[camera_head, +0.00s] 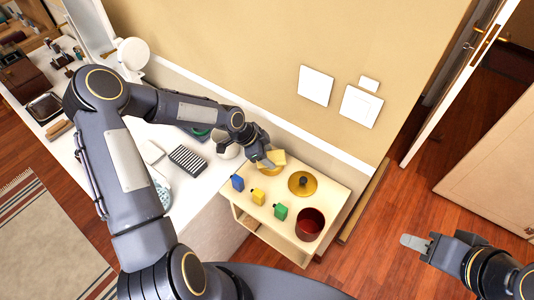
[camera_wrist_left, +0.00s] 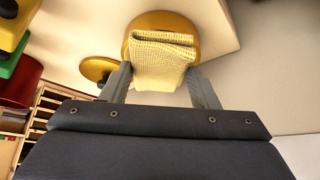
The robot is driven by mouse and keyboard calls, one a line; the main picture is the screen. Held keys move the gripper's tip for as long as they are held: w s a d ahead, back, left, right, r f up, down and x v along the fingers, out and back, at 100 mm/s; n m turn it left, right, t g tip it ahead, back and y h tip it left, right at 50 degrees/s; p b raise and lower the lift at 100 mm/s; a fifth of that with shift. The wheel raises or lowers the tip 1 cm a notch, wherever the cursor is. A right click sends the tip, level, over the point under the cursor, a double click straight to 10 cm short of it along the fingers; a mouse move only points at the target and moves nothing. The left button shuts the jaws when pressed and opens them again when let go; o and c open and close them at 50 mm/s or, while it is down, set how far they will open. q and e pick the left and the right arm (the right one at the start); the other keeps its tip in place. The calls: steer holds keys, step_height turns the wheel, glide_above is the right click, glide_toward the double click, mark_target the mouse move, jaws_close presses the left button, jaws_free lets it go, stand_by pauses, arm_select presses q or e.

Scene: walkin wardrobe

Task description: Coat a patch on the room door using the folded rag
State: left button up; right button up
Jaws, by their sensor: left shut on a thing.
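The folded rag (camera_head: 278,157) is pale yellow with a waffle weave. My left gripper (camera_head: 267,160) is shut on it above the small cabinet top. In the left wrist view the rag (camera_wrist_left: 162,62) sits between the two fingers, in front of a round gold thing (camera_wrist_left: 160,22). That gold thing (camera_head: 266,170) is partly hidden by the gripper in the head view. A white door (camera_head: 455,85) with a metal handle stands ajar at the upper right, far from the rag. My right gripper (camera_head: 415,243) is over the floor at lower right; its jaw opening is unclear.
The cabinet (camera_head: 335,190) holds a gold lid (camera_head: 302,184), a dark red pot (camera_head: 309,224) and small blue, yellow and green containers. A white counter (camera_head: 200,190) is at left. A pale panel (camera_head: 500,165) stands at right. Wood floor (camera_head: 385,240) between is clear.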

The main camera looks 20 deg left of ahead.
arm_select(q)
steer(key=shift+r+p, duration=2.05)
steer(key=shift+r, duration=1.45)
